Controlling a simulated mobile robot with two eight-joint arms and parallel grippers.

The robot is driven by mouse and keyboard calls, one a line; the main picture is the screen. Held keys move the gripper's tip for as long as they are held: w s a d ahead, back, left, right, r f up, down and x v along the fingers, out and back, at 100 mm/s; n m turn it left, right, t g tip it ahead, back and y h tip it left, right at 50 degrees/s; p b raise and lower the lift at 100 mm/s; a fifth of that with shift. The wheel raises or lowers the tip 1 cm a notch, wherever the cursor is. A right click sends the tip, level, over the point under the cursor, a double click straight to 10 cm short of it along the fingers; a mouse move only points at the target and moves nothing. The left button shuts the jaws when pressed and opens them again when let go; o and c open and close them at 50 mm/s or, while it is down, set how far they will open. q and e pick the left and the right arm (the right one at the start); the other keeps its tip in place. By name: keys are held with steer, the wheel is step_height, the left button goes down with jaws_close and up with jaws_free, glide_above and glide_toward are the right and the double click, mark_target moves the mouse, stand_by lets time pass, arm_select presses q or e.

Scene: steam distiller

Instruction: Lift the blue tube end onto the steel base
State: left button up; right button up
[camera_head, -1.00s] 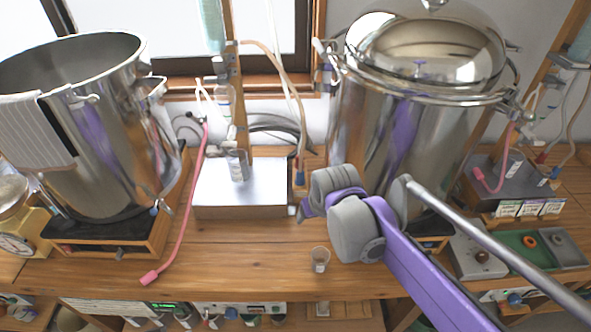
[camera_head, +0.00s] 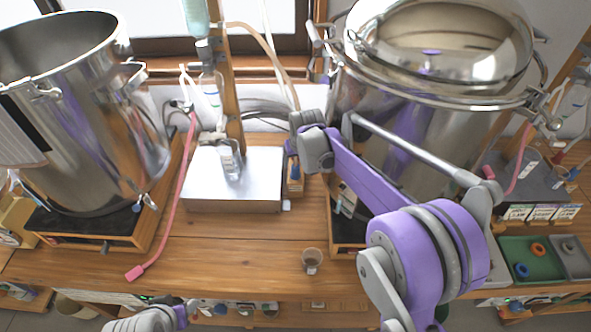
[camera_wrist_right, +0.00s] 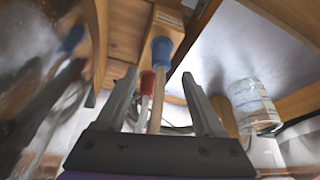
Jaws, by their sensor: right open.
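The blue tube end (camera_wrist_right: 161,50) sits on a beige tube by a small wooden block (camera_wrist_right: 160,18), just right of the steel base in the head view. My right gripper (camera_wrist_right: 160,76) is open, its two fingers on either side of the beige tube and apart from it. In the head view my right wrist hides the fingertips. The steel base (camera_head: 235,190) is a silver box with a flat top; its edge also shows in the wrist view (camera_wrist_right: 225,35).
A red tube end (camera_wrist_right: 147,83) hangs close beside the beige tube. A clear bottle (camera_head: 229,160) stands on the steel base. Large steel pots stand left (camera_head: 85,120) and right (camera_head: 435,125). A small cup (camera_head: 312,260) stands near the table's front edge.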

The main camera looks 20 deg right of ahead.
mark_target(296, 165)
steer(key=x, duration=0.4)
steer(key=shift+f, duration=0.35)
steer(key=shift+r, duration=0.1)
jaws_close()
